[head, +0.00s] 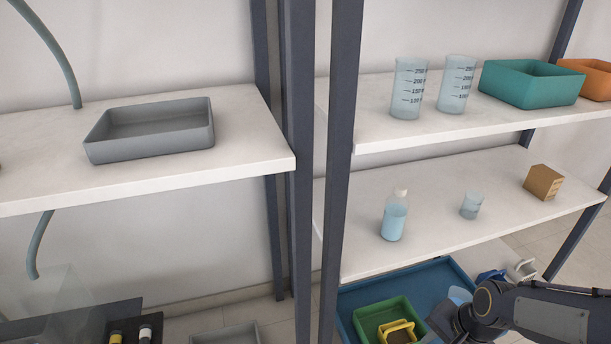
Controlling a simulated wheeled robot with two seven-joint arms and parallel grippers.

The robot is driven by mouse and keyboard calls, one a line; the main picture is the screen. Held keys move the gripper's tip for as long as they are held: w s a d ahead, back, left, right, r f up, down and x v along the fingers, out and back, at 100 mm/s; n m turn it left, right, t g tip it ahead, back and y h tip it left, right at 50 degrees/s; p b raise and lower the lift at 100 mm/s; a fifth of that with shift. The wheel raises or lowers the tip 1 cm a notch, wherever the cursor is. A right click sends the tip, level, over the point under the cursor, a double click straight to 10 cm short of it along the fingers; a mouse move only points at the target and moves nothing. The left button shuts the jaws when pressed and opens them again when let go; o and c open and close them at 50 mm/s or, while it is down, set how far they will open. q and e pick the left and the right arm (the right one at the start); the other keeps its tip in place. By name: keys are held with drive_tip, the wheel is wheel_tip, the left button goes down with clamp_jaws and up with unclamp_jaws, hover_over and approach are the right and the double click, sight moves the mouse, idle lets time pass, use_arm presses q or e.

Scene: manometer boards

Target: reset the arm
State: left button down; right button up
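My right arm (545,312) comes in from the right at the bottom edge and reaches left, low in front of the right-hand shelves. Its gripper end (448,318) is over the right part of the blue tray (437,271), just right of the green tray (371,314). Pale blue parts show on either side of the dark wrist end, but I cannot make out the fingertips or whether they hold anything. My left arm and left gripper are not in view.
A bottle (395,216), a small beaker (471,205) and a box (542,182) stand on the middle shelf. Two large beakers (408,88) (457,84) and a teal bin (531,83) are above. A yellow item (397,329) lies in the green tray. Dark posts (341,130) divide the shelves.

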drive_tip(key=s+a+r+n+t+y, duration=0.25)
drive_tip(key=s+a+r+n, duration=0.35)
drive_tip(key=s+r+n, duration=0.45)
wheel_tip(320, 180, up, 29)
drive_tip(key=m+p, duration=0.2)
drive_tip(key=p, duration=2.6)
drive_tip(key=shift+s+h, duration=0.15)
drive_tip(key=shift+h, duration=0.2)
